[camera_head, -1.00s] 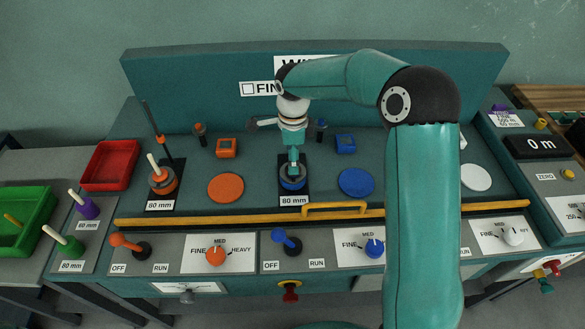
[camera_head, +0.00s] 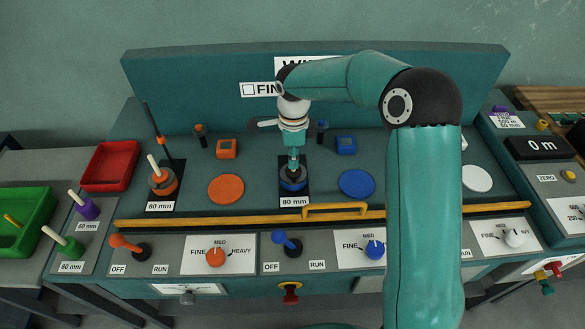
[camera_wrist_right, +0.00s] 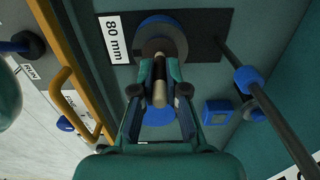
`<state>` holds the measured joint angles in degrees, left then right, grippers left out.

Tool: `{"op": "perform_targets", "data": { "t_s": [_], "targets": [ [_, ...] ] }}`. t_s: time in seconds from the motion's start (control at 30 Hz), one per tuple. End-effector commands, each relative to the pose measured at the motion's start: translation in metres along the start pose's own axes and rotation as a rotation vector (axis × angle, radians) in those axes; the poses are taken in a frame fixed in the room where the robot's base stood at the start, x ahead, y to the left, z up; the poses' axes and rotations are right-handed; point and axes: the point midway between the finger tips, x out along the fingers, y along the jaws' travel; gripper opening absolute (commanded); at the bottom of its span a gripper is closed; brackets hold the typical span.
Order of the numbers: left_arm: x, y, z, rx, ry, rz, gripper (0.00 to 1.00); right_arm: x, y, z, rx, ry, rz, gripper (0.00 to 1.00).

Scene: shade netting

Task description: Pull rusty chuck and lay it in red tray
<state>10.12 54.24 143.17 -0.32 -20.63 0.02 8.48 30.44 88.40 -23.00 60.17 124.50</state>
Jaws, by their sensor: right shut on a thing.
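The rusty chuck (camera_wrist_right: 153,46) is a dark brown disc with a pale peg handle at the blue station, with blue showing just behind it in the right wrist view. In the head view the chuck (camera_head: 292,174) is small and partly covered by my gripper. My right gripper (camera_wrist_right: 159,90) is shut on its peg; it points down at the blue station in the head view (camera_head: 293,160). Whether the chuck is clear of its blue seat I cannot tell. The red tray (camera_head: 126,177) stands empty at the left. My left gripper is not in view.
An orange station (camera_head: 163,185) with a pegged chuck and a thin dark post stands between the blue station and the red tray. A yellow rail (camera_head: 240,215) runs along the front. A green tray (camera_head: 38,222) and pegged purple and green pieces are at far left.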

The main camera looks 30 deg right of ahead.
Motion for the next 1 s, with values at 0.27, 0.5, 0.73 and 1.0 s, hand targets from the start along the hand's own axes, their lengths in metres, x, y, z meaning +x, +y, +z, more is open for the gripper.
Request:
{"op": "perform_targets", "data": {
  "t_s": [0.27, 0.5, 0.73, 1.0],
  "targets": [
    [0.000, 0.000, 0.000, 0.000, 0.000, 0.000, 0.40, -0.001, 0.000, 0.000, 0.000, 0.000, 0.000, 0.00],
    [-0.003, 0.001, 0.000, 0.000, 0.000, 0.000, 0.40, -0.005, 0.000, 0.000, 0.000, 0.000, -0.002, 0.00],
    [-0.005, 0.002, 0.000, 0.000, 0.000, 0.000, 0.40, -0.010, -0.001, 0.000, 0.000, -0.001, -0.003, 0.00],
    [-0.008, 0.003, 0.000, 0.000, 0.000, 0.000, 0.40, -0.015, -0.001, 0.000, 0.000, -0.001, -0.004, 0.00]
  ]
}}
